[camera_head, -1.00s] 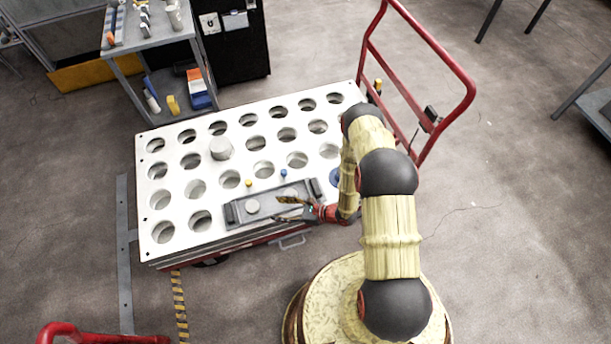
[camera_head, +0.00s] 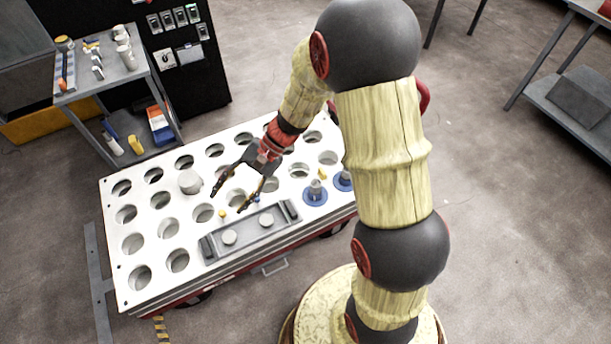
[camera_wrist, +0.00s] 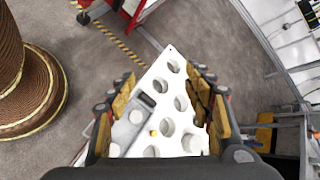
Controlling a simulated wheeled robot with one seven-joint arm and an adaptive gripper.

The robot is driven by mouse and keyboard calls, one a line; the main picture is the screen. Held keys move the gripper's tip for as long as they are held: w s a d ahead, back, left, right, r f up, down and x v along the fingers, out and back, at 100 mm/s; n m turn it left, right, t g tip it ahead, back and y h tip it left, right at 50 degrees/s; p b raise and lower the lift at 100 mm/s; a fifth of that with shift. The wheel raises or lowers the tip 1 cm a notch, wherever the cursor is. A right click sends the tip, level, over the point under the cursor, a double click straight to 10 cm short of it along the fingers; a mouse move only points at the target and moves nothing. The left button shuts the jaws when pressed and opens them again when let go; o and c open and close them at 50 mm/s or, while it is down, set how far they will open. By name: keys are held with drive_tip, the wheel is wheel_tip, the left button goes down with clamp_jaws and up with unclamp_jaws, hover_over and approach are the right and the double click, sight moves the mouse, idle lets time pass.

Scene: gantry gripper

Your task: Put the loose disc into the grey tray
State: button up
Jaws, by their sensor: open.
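The loose disc (camera_head: 189,182) is a pale grey, thick round piece on the white hole plate, left of my gripper in the head view. In the wrist view the disc (camera_wrist: 190,144) shows low between the fingers. The grey tray (camera_head: 211,250) lies along the plate's front edge and holds two pale discs, with room between them and its dark end blocks. It also shows at the left in the wrist view (camera_wrist: 124,131). My gripper (camera_head: 229,199) is open and empty above the plate, between disc and tray, its fingers pointing to the front left.
The white plate (camera_head: 130,280) has rows of round holes. Small yellow (camera_head: 222,214) and blue pegs stand behind the tray. Two blue-based grey pieces (camera_head: 315,193) stand right of it. A shelf cart (camera_head: 105,85) stands behind left.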

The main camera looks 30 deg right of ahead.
drive_tip(key=s+d+r+n+t+h, duration=0.3)
drive_tip(key=s+d+r+n+h, duration=0.1)
drive_tip(key=s+r, duration=0.4)
drive_tip(key=s+d+r+n+t+h, duration=0.3)
drive_tip(key=s+d+r+h, duration=0.3)
drive_tip(key=r, duration=0.6)
drive_tip(key=s+d+n, duration=0.1)
drive_tip(key=s+d, duration=0.1)
drive_tip(key=d, duration=0.1)
drive_tip(key=shift+s+r+n, duration=0.15)
drive_tip(key=shift+s+n, duration=0.15)
drive_tip(key=shift+s, duration=0.1)
